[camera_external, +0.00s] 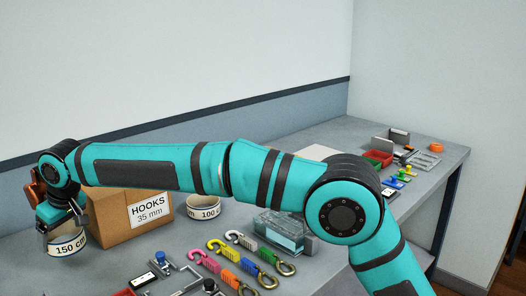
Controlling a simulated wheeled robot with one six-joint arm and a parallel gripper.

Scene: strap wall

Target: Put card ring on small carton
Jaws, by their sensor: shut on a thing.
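A card ring (68,246) marked "150 cm" is at the far left, pale with a dark inside. My gripper (64,228) points down over it, with a finger at each side, and is shut on it. Whether the ring touches the table is hard to tell. A brown carton (116,225) labelled "HOOKS 35 mm" stands just right of the gripper, its top partly hidden by my arm. A second ring (204,207) marked "100 c…" lies right of the carton, empty-handed and apart from it. I cannot tell which carton counts as small.
A red bin (378,158) and small tools are at the far right. A wall runs behind.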

